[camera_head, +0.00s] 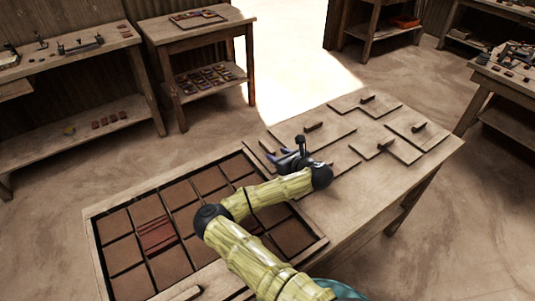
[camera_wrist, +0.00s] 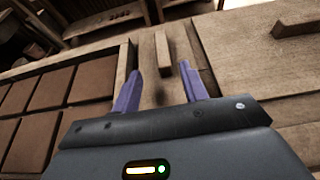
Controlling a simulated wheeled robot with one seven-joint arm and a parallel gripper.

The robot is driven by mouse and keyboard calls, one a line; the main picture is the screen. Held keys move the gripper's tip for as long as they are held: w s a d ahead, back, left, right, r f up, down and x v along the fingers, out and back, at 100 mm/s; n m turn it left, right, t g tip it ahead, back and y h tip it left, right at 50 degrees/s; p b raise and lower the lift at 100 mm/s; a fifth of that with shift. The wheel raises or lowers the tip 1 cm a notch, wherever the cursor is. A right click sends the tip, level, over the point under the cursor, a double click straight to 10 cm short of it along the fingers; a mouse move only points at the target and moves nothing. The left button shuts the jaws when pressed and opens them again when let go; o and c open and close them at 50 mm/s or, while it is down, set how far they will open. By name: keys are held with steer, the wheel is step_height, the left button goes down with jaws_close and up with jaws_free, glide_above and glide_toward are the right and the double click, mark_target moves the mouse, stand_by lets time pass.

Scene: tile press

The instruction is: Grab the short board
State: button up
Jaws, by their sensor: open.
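Several flat wooden boards with raised bar handles lie on the right half of the table. In the wrist view, a narrow board (camera_wrist: 148,60) with a bar handle (camera_wrist: 163,54) lies between the tile tray and a wider board (camera_wrist: 250,60). I cannot tell for certain which board is the short one; the narrow one is largely hidden by my arm in the head view. My gripper (camera_head: 279,154) is open and empty above the boards beside the tray. In the wrist view, the handle appears just beyond the gap between its purple fingers (camera_wrist: 160,88).
A framed tray (camera_head: 90,212) of brown square tiles fills the table's left half. Other boards with handles (camera_head: 367,98) (camera_head: 418,127) lie to the right of my gripper. Side benches (camera_head: 195,27) stand at the back, with open floor between.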

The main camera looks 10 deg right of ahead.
mark_target(270, 149)
steer(key=shift+x, duration=1)
steer(key=shift+d+x, duration=0.15)
steer(key=shift+x, duration=1.15)
steer(key=shift+d+x, duration=0.1)
steer(key=shift+x, duration=1.2)
steer(key=shift+w+r, duration=0.1)
jaws_close()
